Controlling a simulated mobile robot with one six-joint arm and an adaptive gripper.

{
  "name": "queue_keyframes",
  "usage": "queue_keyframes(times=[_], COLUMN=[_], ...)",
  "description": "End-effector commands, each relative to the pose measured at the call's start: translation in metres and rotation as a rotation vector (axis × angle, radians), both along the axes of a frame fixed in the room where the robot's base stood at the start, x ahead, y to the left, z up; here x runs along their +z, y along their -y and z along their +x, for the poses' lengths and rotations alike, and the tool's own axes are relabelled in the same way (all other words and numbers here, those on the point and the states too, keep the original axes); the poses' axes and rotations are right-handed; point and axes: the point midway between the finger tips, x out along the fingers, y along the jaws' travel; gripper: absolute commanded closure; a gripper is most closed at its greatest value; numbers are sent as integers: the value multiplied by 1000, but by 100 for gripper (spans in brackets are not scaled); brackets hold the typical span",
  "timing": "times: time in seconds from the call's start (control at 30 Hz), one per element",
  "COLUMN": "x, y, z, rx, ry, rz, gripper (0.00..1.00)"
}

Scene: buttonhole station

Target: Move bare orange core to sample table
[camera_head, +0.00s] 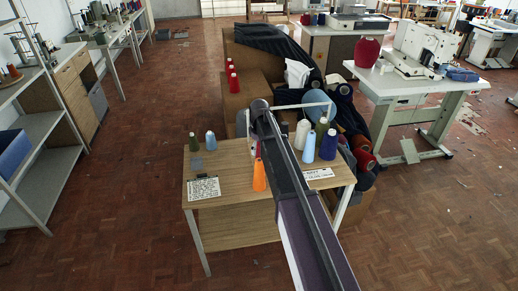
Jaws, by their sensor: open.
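An orange cone-shaped piece (259,176) stands upright on a small wooden table (232,188), just left of my arm. It looks like the orange core; whether it is bare is too small to tell. Something pale and reddish shows just above it, partly hidden by my arm. My arm reaches from the bottom edge up across the table. My gripper cannot be made out; no fingertips show. No label readable here tells which table is the sample table.
Dark green (194,142) and blue (210,141) cones stand at the table's back left, near a printed card (203,189). White (302,134), olive and blue cones stand right of my arm. A white machine table (405,84) with a red cone (367,52) is at right.

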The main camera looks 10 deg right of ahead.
Motion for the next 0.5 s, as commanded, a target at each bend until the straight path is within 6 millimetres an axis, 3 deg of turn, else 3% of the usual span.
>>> queue_keyframes(times=[0.2, 0.5], x=[14, 16], y=[0, 0], z=[0, 0], rx=[0, 0], ry=[0, 0], rz=[0, 0], gripper=[4, 4])
